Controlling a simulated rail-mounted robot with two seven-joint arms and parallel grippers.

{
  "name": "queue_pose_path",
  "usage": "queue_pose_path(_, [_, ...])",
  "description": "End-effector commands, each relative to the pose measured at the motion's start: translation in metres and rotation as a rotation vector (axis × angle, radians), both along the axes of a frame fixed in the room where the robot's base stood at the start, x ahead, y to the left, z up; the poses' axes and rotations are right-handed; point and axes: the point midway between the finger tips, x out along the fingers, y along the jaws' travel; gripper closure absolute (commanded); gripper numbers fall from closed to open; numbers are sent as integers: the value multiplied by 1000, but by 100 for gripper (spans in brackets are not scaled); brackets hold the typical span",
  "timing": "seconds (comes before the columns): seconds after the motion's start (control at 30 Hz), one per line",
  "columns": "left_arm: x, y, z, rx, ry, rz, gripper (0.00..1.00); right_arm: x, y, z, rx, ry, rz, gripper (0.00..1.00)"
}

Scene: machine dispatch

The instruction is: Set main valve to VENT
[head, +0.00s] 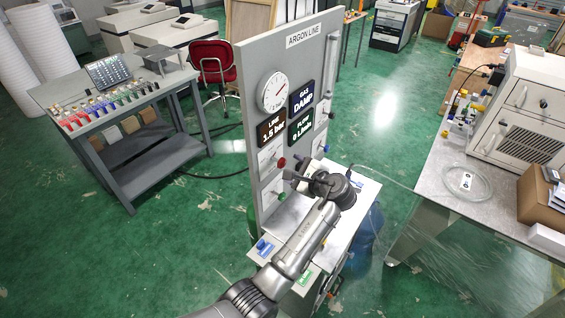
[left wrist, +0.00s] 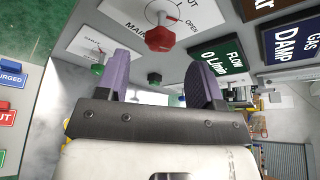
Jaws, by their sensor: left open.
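The main valve is a red knob (head: 282,162) on a white plate on the front of the grey panel. In the left wrist view the red knob (left wrist: 160,38) sits above the fingers, with the letters "MAIN", "UT" and "OPEN" on its plate. The word VENT is not readable. My left gripper (head: 304,174) is in front of the panel, near the red knob. My right gripper is not in view.
The panel (head: 255,100) carries a round gauge (head: 274,92) and displays reading DAMP (head: 302,97) and 0 L/min (head: 300,126). A green knob (head: 281,196) sits below the red one. Coloured tags (head: 265,248) lie on the bench.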

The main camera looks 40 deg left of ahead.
Motion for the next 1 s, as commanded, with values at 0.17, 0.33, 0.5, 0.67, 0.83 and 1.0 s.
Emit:
queue_pose_path(0.17, [5, 28, -8, 1, 0, 2, 39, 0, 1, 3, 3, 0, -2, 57])
queue_pose_path(0.33, [9, 45, -14, 1, -1, 1, 39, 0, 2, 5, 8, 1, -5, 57])
queue_pose_path(0.5, [11, 53, -17, -1, -1, 0, 39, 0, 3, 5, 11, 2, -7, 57])
queue_pose_path(0.67, [12, 56, -18, -1, -1, 0, 39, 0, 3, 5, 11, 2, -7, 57])
queue_pose_path(0.83, [12, 56, -18, -1, -1, 0, 39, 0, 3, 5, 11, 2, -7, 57])
queue_pose_path(1.0, [12, 56, -18, -1, -1, 0, 51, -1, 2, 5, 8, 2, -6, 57])
